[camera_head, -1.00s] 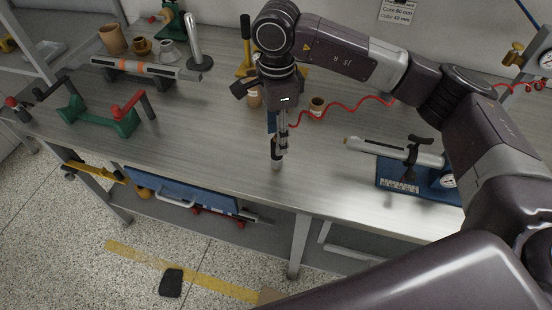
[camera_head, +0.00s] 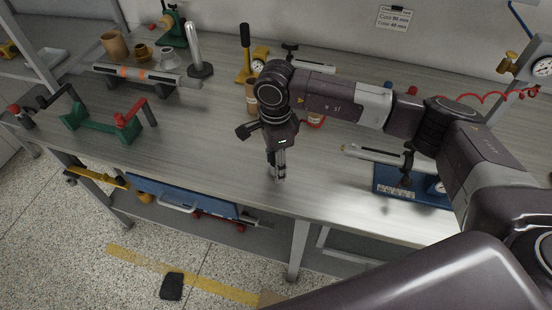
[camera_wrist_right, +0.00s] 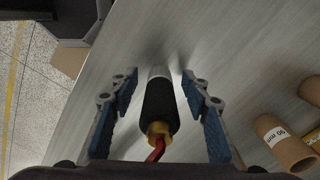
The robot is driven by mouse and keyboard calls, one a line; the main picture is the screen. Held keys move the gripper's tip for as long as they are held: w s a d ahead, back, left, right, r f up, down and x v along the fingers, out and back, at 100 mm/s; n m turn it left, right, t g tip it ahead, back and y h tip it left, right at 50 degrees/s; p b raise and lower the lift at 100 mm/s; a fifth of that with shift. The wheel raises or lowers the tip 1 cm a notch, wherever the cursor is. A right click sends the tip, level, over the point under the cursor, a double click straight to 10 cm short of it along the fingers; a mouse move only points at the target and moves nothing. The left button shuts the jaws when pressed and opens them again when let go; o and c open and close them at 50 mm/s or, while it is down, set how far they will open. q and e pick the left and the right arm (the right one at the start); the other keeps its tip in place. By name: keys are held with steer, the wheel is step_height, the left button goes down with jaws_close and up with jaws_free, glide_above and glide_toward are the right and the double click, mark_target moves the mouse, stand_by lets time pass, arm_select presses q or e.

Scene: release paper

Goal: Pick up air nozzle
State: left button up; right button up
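The air nozzle (camera_wrist_right: 159,106) shows in the right wrist view, with a black grip, a pale metal front part and a brass fitting with a red hose at its near end. My right gripper (camera_wrist_right: 159,75) is open, with one blue-padded finger on each side of the nozzle and a visible gap on both sides. In the head view my right gripper (camera_head: 277,172) points down at the bench near its front edge. The nozzle is mostly hidden there by the gripper. My left gripper is not in view.
The workbench (camera_head: 225,130) is bare around the gripper. A blue-based gauge fixture (camera_head: 400,185) stands to the right. Cardboard tubes (camera_wrist_right: 283,143) lie to the right in the wrist view. A green stand (camera_head: 95,132) and a grey cylinder on supports (camera_head: 140,75) are at left.

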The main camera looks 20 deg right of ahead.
jaws_close()
steer(key=shift+r, duration=0.1)
